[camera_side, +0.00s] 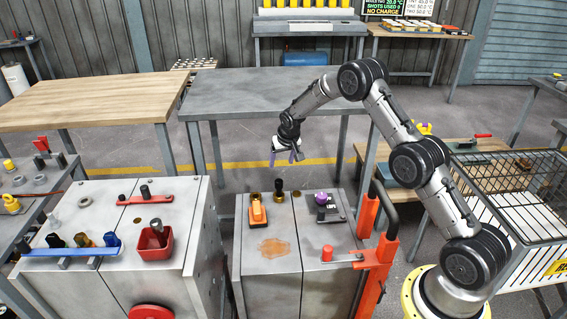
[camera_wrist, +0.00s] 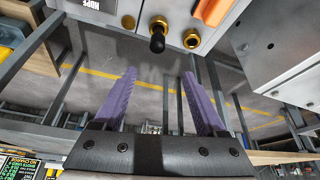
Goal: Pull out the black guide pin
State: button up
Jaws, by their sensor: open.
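The black guide pin (camera_side: 279,185) stands upright in a brass collar at the back edge of the middle grey metal block (camera_side: 270,265). In the wrist view the black pin (camera_wrist: 157,43) shows in its collar, beyond the fingertips and roughly centred between them. My gripper (camera_side: 283,158) is open and empty, above and behind the pin, apart from it. Its two purple fingers (camera_wrist: 160,73) are spread wide in the wrist view. A brass ring (camera_wrist: 192,39) and another brass fitting (camera_wrist: 128,22) flank the pin.
On the block are an orange part (camera_side: 257,212), a purple-topped knob (camera_side: 321,198) and a red cap (camera_side: 327,253). An orange-red handle frame (camera_side: 375,255) stands at its right. A left block (camera_side: 120,240) carries a red tray (camera_side: 153,245) and a blue bar (camera_side: 70,250).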

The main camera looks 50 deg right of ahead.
aim_at(278, 180)
jog(key=x, duration=1.4)
jog(key=shift+s+d+f, duration=0.2)
jog(key=shift+s+f, duration=0.1)
grip_shut()
jog(key=c, duration=0.8)
grip_release()
grip_shut()
jog(key=shift+r, duration=0.7)
jog(key=shift+r, duration=2.75)
